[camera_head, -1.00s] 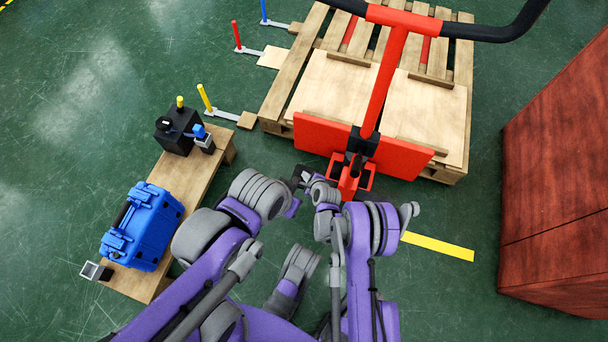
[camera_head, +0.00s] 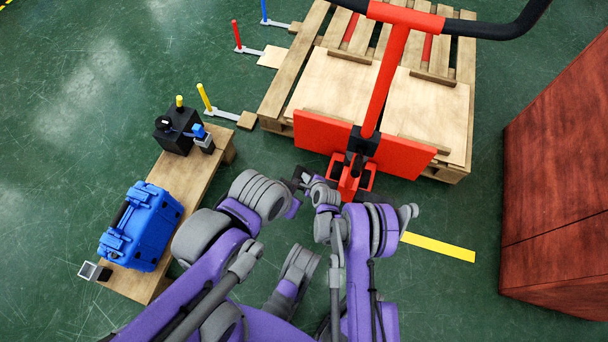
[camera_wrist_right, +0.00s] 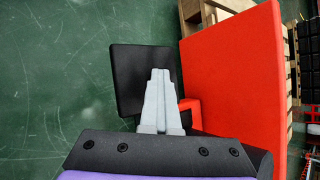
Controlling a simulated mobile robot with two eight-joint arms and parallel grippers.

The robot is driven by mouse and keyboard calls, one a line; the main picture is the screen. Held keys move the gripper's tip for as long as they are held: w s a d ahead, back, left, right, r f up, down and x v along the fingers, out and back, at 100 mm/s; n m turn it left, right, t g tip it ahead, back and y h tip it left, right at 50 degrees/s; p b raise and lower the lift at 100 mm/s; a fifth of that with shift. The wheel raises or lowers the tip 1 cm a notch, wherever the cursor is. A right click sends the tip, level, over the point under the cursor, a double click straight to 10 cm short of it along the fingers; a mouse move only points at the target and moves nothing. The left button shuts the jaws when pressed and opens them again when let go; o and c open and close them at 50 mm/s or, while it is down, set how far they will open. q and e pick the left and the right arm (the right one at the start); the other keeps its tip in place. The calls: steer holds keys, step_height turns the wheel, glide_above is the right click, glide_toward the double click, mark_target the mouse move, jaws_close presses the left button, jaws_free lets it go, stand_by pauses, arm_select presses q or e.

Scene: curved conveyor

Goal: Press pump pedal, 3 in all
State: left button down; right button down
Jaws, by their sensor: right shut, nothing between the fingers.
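The red pallet jack (camera_head: 388,85) stands in front of the pallet, its red plate facing me. The black pump pedal (camera_wrist_right: 130,82) is a flat, dark plate beside the jack's red body in the right wrist view; in the head view it is small and partly hidden. My right gripper (camera_wrist_right: 157,76) is shut and empty, its grey fingers lying over the pedal in that view. I cannot tell whether they touch it. In the head view the right gripper (camera_head: 308,179) is at the jack's left foot. My left arm is bent beside it, and its fingers do not show.
A wooden pallet (camera_head: 462,60) with boards stands behind the jack. A low wooden bench (camera_head: 188,184) at left carries a blue case (camera_head: 140,228) and a black device (camera_head: 177,130). A dark red crate (camera_head: 556,190) stands at right.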

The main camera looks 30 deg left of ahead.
stand_by(0.3)
steer(key=shift+r+p, duration=1)
steer(key=shift+r, duration=0.9)
steer(key=shift+r, duration=0.15)
step_height(320, 180, up, 5)
steer(key=shift+f+p, duration=0.1)
steer(key=shift+p, duration=1.1)
